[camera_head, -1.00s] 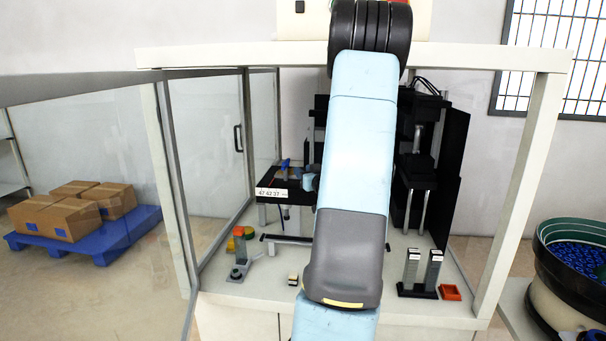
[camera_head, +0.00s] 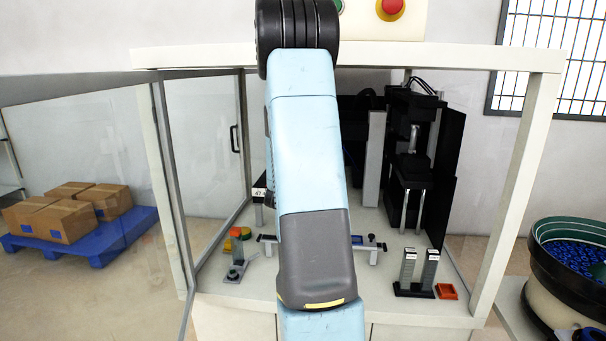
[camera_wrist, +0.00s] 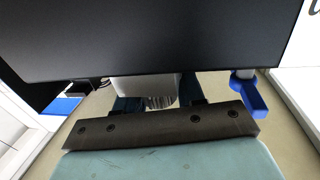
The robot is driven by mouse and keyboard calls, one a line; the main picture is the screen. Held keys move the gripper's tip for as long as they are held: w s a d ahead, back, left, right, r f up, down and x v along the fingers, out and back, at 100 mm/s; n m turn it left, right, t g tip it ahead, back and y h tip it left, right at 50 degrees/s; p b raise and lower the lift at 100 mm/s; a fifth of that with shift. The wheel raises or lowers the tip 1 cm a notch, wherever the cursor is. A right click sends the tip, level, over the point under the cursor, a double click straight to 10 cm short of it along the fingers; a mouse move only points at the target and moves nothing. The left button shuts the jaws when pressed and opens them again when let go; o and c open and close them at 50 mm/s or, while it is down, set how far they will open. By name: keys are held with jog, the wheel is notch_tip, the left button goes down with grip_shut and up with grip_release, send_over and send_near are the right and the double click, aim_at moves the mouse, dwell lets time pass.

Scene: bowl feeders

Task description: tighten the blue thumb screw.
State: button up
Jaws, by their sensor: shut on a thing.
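In the wrist view, my gripper (camera_wrist: 158,100) shows as two dark blue fingers beyond a dark mounting bar. They flank a pale block (camera_wrist: 140,88) with a ridged grey end, and the gripper is shut on it as far as I can tell. A large dark panel (camera_wrist: 165,35) covers the upper part of that view and hides what lies behind. In the head view my arm hides the gripper. A small blue piece (camera_head: 356,240) sits on a low bar right of my arm; I cannot tell whether it is the blue thumb screw.
In the head view, two grey posts (camera_head: 407,267) on a black base and an orange tray (camera_head: 446,291) stand right. A black press (camera_head: 412,165) stands behind. Glass panels (camera_head: 205,150) bound the left.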

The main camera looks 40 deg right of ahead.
jog(key=shift+s+d+r+m+g+h, duration=0.15)
jog(key=shift+m+g+h, duration=0.45)
jog(key=shift+m+g, duration=0.7)
jog(key=shift+s+a+f+m+g+h, duration=0.1)
jog(key=shift+m+g+h, duration=0.6)
jog(key=shift+g, duration=1)
jog(key=shift+d, duration=0.1)
jog(key=o, duration=0.9)
jog(key=shift+o, duration=0.2)
jog(key=shift+s+a, duration=0.1)
jog(key=shift+a, duration=0.4)
jog(key=s+a, duration=0.2)
jog(key=a, duration=1)
jog(key=shift+a, duration=0.35)
jog(key=shift+w, duration=0.1)
